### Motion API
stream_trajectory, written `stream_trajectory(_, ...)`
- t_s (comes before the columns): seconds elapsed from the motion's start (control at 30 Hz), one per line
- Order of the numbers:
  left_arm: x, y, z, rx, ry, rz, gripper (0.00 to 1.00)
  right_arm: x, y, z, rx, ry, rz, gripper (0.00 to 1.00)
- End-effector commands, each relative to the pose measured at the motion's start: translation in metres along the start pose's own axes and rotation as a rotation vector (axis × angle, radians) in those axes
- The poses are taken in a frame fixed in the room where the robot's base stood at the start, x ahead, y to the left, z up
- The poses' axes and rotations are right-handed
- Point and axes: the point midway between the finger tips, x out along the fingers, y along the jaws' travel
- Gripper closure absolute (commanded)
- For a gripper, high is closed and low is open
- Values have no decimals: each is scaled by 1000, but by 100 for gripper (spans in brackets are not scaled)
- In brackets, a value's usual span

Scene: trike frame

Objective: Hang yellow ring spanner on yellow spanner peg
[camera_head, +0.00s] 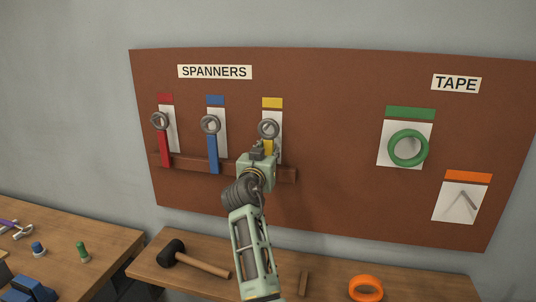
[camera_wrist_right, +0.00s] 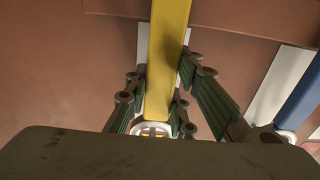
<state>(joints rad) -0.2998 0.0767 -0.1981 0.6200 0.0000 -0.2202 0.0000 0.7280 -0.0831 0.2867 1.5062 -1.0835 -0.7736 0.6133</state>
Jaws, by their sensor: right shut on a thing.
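The yellow ring spanner has a grey ring (camera_head: 268,128) and a yellow handle (camera_head: 268,147). It hangs upright in front of the white panel under the yellow label (camera_head: 272,103). My right gripper (camera_head: 262,150) is shut on its handle, below the ring. In the right wrist view the yellow handle (camera_wrist_right: 168,45) runs between the two fingers, and the ring (camera_wrist_right: 152,128) shows partly behind the gripper body, with something yellow inside it. The yellow spanner peg is not clearly seen, so I cannot tell whether the ring is around it. My left gripper is not in view.
Red (camera_head: 164,148) and blue (camera_head: 212,152) spanners hang to the left on the brown board (camera_head: 330,120). A wooden ledge (camera_head: 288,175) runs below. Green tape (camera_head: 408,148) hangs at right. A mallet (camera_head: 190,258) and orange tape (camera_head: 366,289) lie on the bench.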

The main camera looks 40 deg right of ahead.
Motion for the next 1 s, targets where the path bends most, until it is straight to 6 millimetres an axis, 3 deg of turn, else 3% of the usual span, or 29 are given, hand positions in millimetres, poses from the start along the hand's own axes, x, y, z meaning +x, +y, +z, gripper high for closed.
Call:
stream_trajectory(0.13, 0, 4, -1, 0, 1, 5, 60, 0, 0, -1, 0, 2, 0, 100)
stream_trajectory(0.17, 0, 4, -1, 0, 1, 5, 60, 0, 0, -1, 0, 2, 0, 75)
stream_trajectory(0.4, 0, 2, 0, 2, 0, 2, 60, 0, 0, -1, 0, 1, 0, 56)
stream_trajectory(0.73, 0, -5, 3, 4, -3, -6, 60, -3, 0, 1, 0, -1, -1, 56)
stream_trajectory(1.0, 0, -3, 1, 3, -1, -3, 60, -43, -1, 1, 2, 0, -2, 56)
